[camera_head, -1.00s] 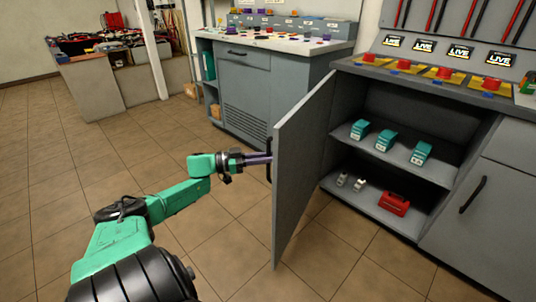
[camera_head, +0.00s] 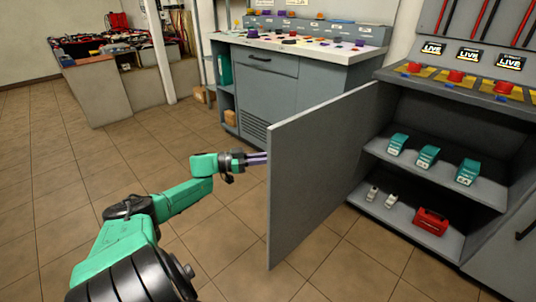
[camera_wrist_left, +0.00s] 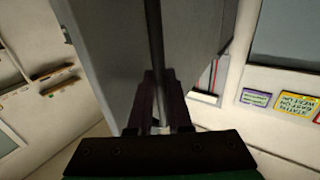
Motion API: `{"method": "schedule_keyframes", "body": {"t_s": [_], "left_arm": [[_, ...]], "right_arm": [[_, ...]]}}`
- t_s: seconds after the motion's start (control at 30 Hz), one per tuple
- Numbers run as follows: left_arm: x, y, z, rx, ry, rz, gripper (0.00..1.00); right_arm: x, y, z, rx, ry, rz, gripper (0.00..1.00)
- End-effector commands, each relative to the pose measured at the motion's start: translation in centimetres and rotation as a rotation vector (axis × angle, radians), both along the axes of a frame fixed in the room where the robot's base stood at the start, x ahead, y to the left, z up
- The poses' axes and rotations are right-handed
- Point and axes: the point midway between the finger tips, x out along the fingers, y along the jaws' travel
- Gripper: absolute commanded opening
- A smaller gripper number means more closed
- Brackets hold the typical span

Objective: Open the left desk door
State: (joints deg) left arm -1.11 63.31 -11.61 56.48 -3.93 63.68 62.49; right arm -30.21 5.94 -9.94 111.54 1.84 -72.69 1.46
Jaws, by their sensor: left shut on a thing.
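The left desk door (camera_head: 318,180) is a grey panel, swung wide open from the desk (camera_head: 400,88) in the head view. My left gripper (camera_head: 265,158) reaches it from the left at its outer edge; the fingertips and the handle are hidden behind the panel there. In the left wrist view my left gripper (camera_wrist_left: 160,100) is shut on the dark door handle (camera_wrist_left: 153,40), beside the grey door (camera_wrist_left: 105,60). My right gripper is not in view.
Inside the open desk, several teal devices (camera_head: 427,156) stand on the upper shelf and a red box (camera_head: 430,222) on the lower. Red buttons (camera_head: 455,76) line the desktop. A second workbench (camera_head: 285,85) stands behind the door. The tiled floor (camera_head: 60,190) at left is clear.

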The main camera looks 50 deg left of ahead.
Motion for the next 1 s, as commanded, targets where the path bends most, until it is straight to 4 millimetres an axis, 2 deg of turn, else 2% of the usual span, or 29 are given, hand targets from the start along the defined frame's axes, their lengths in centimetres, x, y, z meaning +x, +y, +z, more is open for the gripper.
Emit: {"method": "schedule_keyframes", "body": {"t_s": [0.17, 0.2, 0.27, 0.3, 0.77, 0.87, 1.0], "left_arm": [[0.1, 0.0, 0.0, 0.001, 0.0, 0.001, 0.0], [0.1, 0.0, 0.0, 0.001, 0.0, 0.001, 0.21], [0.1, 0.0, 0.0, 0.001, 0.0, 0.001, 0.44], [0.1, 0.0, 0.0, 0.001, 0.0, 0.001, 0.47], [0.0, 0.0, 0.0, 0.001, -0.001, 0.001, 0.47], [-0.5, 0.4, 0.0, 0.001, 0.002, 0.002, 0.47], [-2.3, 1.6, 0.1, 0.001, 0.004, 0.002, 0.47]], "right_arm": [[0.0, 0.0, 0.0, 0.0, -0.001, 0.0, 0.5], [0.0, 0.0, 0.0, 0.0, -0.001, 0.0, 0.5], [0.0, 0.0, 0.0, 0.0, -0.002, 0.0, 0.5], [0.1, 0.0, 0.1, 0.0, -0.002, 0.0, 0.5], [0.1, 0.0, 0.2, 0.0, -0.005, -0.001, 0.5], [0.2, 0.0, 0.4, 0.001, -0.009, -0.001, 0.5], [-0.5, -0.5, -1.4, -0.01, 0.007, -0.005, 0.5]]}}
